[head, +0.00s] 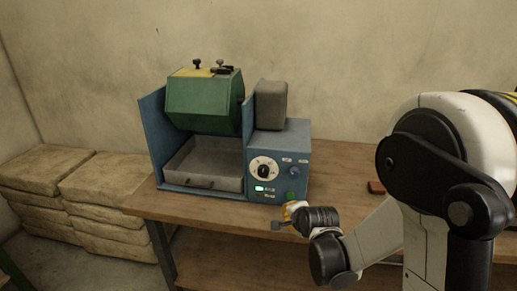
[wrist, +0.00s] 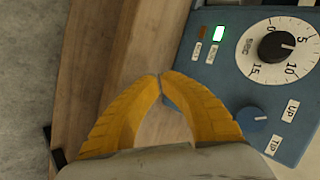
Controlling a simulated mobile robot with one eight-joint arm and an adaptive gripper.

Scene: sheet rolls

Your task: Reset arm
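My gripper (wrist: 159,76) has two yellow fingers whose tips meet, with nothing visible between them. In the head view my gripper (head: 281,222) is in front of the blue machine's control panel, near the table's front edge. The wrist view shows the panel (wrist: 222,75) to the right of the fingers, with a black dial (wrist: 276,46), a lit green indicator (wrist: 219,33), a blue knob (wrist: 252,119) and UP and TIP labels. I cannot tell whether the fingertips touch the panel.
The blue machine (head: 154,130) holds a green drum (head: 203,103) above a grey tray (head: 203,165). It stands on a wooden table (head: 225,211). A small brown block (head: 376,187) lies to the right. Stacked sacks (head: 105,190) stand at the left. Table space right of the machine is mostly clear.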

